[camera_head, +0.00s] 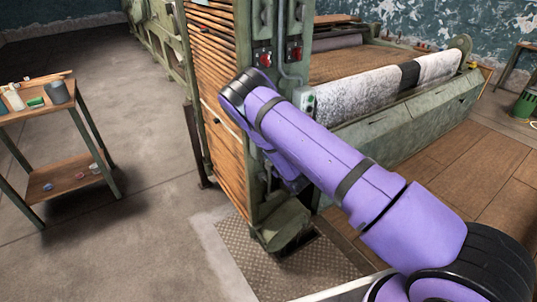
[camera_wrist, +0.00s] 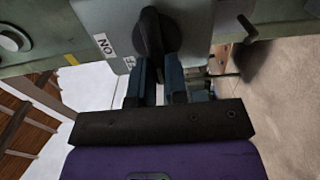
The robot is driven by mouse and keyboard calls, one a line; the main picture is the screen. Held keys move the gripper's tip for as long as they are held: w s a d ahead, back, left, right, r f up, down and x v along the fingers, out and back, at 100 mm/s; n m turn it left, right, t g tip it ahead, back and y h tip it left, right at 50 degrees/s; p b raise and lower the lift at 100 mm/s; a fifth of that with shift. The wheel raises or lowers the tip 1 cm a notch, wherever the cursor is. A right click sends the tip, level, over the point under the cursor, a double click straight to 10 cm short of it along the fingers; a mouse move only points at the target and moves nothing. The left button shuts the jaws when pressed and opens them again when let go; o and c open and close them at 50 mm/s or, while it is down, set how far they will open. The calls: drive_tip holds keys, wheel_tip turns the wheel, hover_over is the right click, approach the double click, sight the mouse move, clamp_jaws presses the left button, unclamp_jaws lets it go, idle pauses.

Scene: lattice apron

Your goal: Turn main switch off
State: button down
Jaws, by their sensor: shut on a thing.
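The main switch is a black rotary knob (camera_wrist: 152,32) on a grey-green plate at the top of the wrist view. A white ON label (camera_wrist: 104,45) is left of the knob. A second label (camera_wrist: 130,62) lies below and right of it, partly hidden, its text hard to read. My gripper (camera_wrist: 160,70) has its two dark fingers on either side of the knob's lower part and is shut on it. The knob's grip bar runs roughly up and down in this view. In the head view my purple arm hides the gripper and the switch.
A cart (camera_head: 55,114) with small items stands at left. The floor between cart and machine is clear.

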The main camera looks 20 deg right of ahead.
drive_tip(key=shift+f, duration=0.1)
drive_tip(key=c, duration=1.1)
unclamp_jaws()
drive_tip(key=shift+c, duration=0.2)
drive_tip(key=shift+s, duration=0.1)
drive_tip(key=v, duration=1)
drive_tip(key=shift+s, duration=0.3)
drive_tip(key=shift+d, duration=0.1)
